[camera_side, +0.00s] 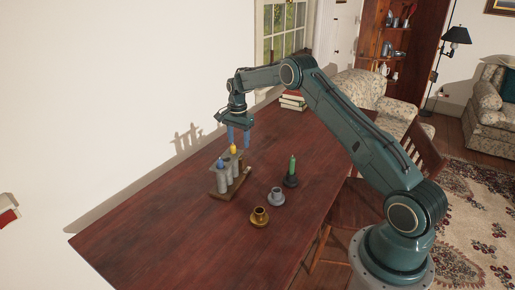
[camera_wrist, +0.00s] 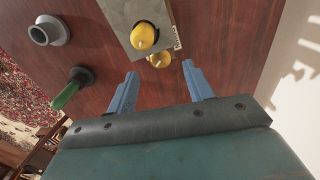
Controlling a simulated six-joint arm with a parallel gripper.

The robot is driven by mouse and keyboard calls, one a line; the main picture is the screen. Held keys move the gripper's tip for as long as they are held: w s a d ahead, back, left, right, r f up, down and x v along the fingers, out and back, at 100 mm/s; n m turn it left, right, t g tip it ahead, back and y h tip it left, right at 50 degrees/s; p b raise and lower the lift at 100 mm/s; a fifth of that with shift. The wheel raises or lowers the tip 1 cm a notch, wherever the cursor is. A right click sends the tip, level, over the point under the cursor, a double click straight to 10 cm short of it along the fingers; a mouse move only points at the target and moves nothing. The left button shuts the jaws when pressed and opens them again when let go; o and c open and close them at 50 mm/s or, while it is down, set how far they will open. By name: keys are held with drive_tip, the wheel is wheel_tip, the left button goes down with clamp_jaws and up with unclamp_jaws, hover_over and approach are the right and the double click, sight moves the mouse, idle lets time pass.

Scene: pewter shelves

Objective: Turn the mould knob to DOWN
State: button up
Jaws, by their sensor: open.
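The pewter candle mould (camera_side: 224,181) stands on a wooden base on the table, with a blue candle (camera_side: 220,163) and a yellow candle (camera_side: 233,149) in its top. The wrist view shows part of its grey top plate (camera_wrist: 122,12) and the round yellow candle top (camera_wrist: 145,36). Just beyond the plate's edge is a second round yellow piece (camera_wrist: 160,60), apparently the knob; I cannot read its setting. A small pale label strip (camera_wrist: 177,38) is beside it. My gripper (camera_side: 239,146) is open and empty above the mould. Its blue fingers (camera_wrist: 160,69) are spread apart, pointing down.
A brass candle holder (camera_side: 260,217), a grey holder (camera_side: 276,198) and a green candle (camera_side: 292,165) in a dark holder (camera_side: 291,182) stand right of the mould. Books (camera_side: 293,101) lie at the table's far end. The table's near left part is clear.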

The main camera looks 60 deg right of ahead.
drive_tip(key=shift+f, duration=2)
drive_tip(key=c, duration=1)
drive_tip(key=shift+n, duration=2.4)
drive_tip(key=o, duration=1)
